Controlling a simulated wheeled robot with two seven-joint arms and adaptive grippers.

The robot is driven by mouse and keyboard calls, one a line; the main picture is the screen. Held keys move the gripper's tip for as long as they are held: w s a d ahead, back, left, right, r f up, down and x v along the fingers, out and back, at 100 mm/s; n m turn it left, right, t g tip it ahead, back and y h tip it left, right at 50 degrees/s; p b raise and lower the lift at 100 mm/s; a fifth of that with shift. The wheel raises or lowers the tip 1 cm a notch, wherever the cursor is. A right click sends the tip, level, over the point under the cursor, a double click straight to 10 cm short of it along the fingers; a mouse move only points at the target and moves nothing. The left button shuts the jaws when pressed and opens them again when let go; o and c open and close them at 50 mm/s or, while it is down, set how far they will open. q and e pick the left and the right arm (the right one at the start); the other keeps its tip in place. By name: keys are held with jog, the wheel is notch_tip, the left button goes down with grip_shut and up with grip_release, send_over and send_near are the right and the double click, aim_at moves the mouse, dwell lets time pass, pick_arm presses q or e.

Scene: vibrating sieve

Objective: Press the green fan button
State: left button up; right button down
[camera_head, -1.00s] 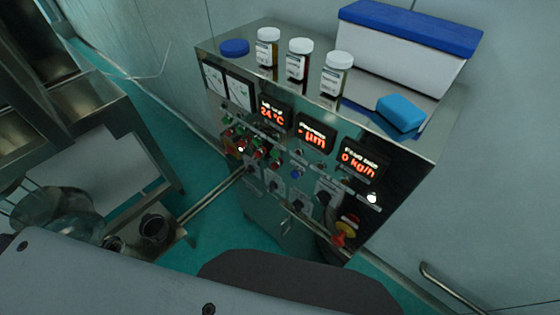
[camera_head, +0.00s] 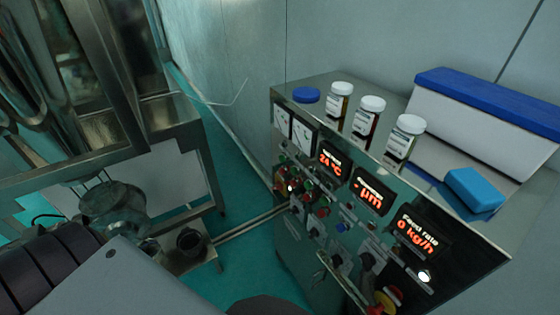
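The control cabinet (camera_head: 460,270) stands at the right, its front panel turned toward the lower left. Small green and red buttons (camera_head: 308,184) sit in a cluster on the left part of the panel, below two dial gauges. Several are green; they are too small to tell which one is the fan button. Neither gripper is in view. Only grey and dark parts of my own body (camera_head: 120,285) show along the bottom edge, well apart from the panel.
Three white-capped jars (camera_head: 368,118), a blue lid (camera_head: 306,95), a blue block (camera_head: 474,190) and a blue-lidded white box (camera_head: 490,115) stand on the cabinet. A red and yellow knob (camera_head: 385,302) is low on the panel. A metal frame (camera_head: 105,130) stands left; green floor lies between.

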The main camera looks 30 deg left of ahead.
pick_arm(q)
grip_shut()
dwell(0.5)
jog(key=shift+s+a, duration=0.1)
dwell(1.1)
